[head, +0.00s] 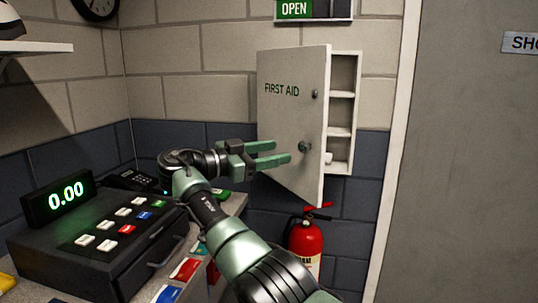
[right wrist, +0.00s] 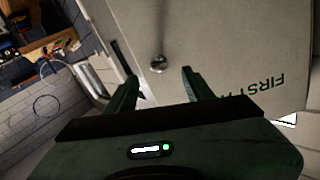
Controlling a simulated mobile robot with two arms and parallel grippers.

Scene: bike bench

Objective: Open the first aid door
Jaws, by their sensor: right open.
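The first aid door (head: 290,112) is white and stands swung out from its wall cabinet (head: 343,110), part way open. The cabinet's shelves show, with a small white item on a lower one. The door has a small round lock (head: 315,94) and a knob (head: 305,147) near its free edge. My right gripper (head: 282,154) is open and empty, its fingers in front of the door's lower part, left of the knob. In the right wrist view the door (right wrist: 235,45) fills the upper right, and a round metal fitting (right wrist: 158,63) shows beyond the fingers. My left gripper is not in view.
A cash register (head: 105,240) with a display stands on the counter at the left. A red fire extinguisher (head: 305,240) is below the cabinet. A grey door (head: 470,160) is at the right. A shelf (head: 35,47) juts out at upper left.

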